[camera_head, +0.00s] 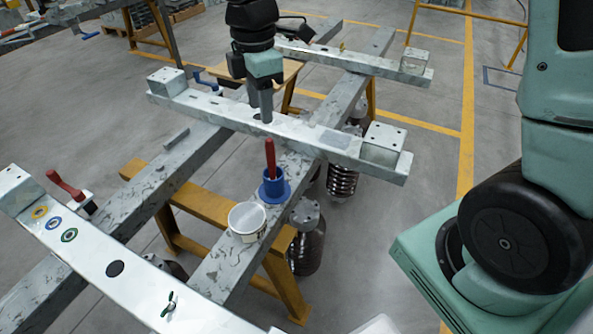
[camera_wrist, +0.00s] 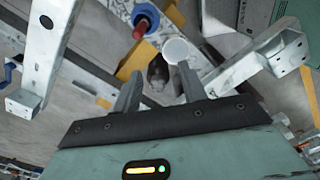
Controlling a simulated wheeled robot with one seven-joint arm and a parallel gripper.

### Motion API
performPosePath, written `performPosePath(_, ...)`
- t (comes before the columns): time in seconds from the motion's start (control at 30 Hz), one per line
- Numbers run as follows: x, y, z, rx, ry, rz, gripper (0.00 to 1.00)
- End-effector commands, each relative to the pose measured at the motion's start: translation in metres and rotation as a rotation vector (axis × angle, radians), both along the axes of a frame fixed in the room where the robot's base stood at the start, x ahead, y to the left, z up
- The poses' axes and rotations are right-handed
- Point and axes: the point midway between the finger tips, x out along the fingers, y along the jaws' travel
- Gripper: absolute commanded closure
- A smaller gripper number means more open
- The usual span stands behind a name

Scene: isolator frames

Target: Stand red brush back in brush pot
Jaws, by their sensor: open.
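The red brush (camera_head: 270,158) stands upright, slightly tilted, in the blue brush pot (camera_head: 275,190), with its lower end hidden inside. The pot sits on a grey beam. In the wrist view the red brush (camera_wrist: 141,28) and the blue pot (camera_wrist: 150,12) show near the top, beyond my fingers. My gripper (camera_head: 265,116) points down above the white crossbeam, behind the brush and apart from it. In the wrist view my gripper (camera_wrist: 160,70) has its fingers spread with nothing held between them.
A white tub (camera_head: 247,221) stands just in front of the pot. A red-handled tool (camera_head: 66,187) lies at the left. The white crossbeam (camera_head: 300,130) with end blocks runs behind the pot. A white rail (camera_head: 90,250) with coloured rings is at the front left.

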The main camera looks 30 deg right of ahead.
Motion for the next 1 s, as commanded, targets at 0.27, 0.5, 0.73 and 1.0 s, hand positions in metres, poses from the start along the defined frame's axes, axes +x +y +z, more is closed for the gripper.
performPosePath(0.27, -0.153, 0.043, 0.001, 0.022, 0.012, -0.547, 0.58)
performPosePath(0.5, -0.222, 0.037, -0.009, 0.035, 0.023, -0.870, 0.58)
performPosePath(0.73, -0.229, 0.035, -0.010, 0.036, 0.024, -0.916, 0.58)
performPosePath(1.0, -0.228, 0.035, -0.010, 0.036, 0.024, -0.913, 0.58)
